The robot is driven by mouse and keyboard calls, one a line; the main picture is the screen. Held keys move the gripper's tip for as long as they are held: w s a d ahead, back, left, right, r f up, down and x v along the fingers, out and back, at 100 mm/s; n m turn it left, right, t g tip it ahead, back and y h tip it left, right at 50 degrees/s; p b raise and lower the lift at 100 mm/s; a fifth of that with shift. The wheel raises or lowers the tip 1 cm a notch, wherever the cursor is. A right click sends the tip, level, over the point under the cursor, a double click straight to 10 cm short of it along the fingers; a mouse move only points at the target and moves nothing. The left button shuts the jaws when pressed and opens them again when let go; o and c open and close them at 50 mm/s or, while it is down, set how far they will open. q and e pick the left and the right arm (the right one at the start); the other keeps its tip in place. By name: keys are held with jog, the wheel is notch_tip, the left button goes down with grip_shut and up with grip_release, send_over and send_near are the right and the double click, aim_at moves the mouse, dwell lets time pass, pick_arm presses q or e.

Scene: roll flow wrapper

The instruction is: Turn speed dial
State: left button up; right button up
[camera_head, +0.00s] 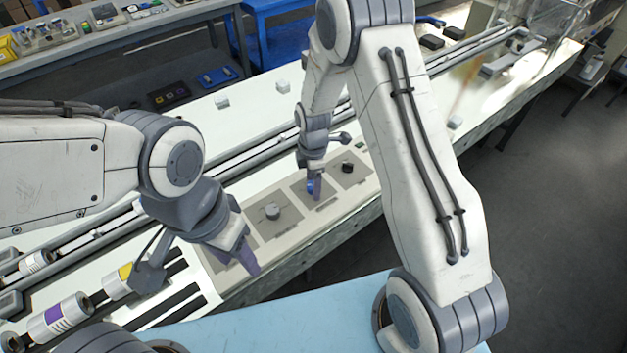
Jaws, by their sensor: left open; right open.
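The control panel (347,198) is a beige strip along the near edge of the machine, with a row of square dial plates. A light grey dial (272,211) sits on one plate and a black dial (347,167) on another further right. My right gripper (313,188) is over the plate between these two, with a blue knob (310,187) at its fingertips; whether it touches is unclear. My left gripper (245,258) is open over the leftmost plate and hides most of it. Which dial sets speed cannot be read.
Long metal rails (255,150) run behind the panel. Rolls with purple and yellow bands (58,313) lie at the lower left. Small white blocks (222,101) stand on the white machine top. A light blue surface (290,318) is in front.

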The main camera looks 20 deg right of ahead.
grip_shut()
jog(key=shift+m, duration=0.4)
jog(key=m, duration=0.4)
jog(key=shift+m, duration=0.4)
jog(key=m, duration=1.2)
jog(key=shift+m, duration=0.3)
jog(key=m, duration=0.5)
jog(key=shift+m, duration=0.3)
